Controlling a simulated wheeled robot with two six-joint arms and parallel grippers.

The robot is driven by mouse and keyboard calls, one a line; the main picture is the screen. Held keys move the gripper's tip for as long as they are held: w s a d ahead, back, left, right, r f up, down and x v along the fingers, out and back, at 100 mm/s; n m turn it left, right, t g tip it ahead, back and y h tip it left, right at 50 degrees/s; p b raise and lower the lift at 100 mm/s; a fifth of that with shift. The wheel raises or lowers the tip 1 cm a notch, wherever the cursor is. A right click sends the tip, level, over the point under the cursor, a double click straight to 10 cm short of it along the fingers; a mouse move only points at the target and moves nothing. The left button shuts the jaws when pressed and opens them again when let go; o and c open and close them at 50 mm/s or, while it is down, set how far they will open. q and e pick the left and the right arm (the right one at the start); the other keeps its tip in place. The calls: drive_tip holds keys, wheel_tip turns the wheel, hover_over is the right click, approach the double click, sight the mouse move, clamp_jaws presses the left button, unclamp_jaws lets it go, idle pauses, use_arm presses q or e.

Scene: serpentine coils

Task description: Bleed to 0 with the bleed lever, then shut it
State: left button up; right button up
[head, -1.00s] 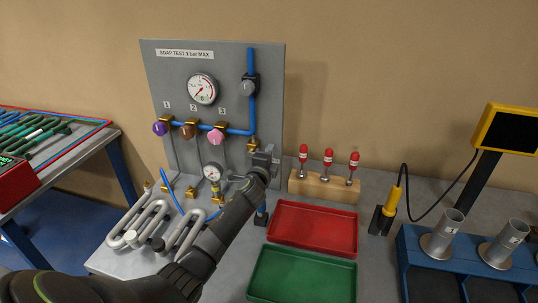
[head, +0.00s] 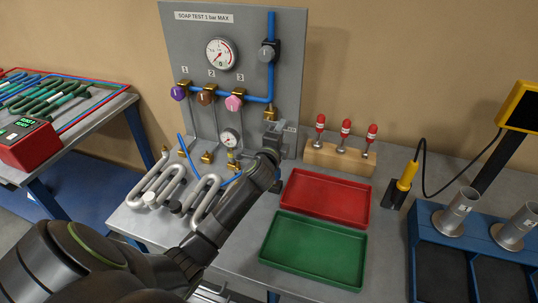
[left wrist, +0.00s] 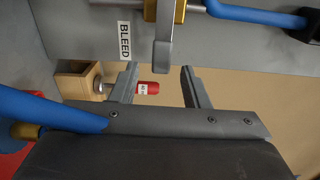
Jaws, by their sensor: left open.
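The bleed lever (left wrist: 163,40) is a flat grey handle hanging from a brass fitting in the left wrist view, beside a BLEED label (left wrist: 125,40). My left gripper (left wrist: 159,68) is open. The lever's lower end appears between its fingertips in the picture, with a gap on both sides; depth is unclear. In the head view, my left gripper (head: 273,152) is just below the brass bleed valve (head: 271,114) and hides the lever. The large round gauge (head: 221,54) is on the grey panel (head: 180,50); its reading is too small to tell. My right gripper is not in view.
A wooden block (head: 338,158) with several red-topped tools stands right of my left gripper. Empty red (head: 325,221) and green (head: 268,252) trays lie in front. Bent metal coils (head: 160,180) and a small gauge (head: 229,138) are to the left.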

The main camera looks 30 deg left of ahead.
use_arm(q)
drive_tip(key=b+v, duration=0.1)
drive_tip(key=v, duration=1)
drive_tip(key=shift+s+d, duration=0.2)
drive_tip(key=shift+s, duration=0.15)
drive_tip(key=shift+f, duration=0.1)
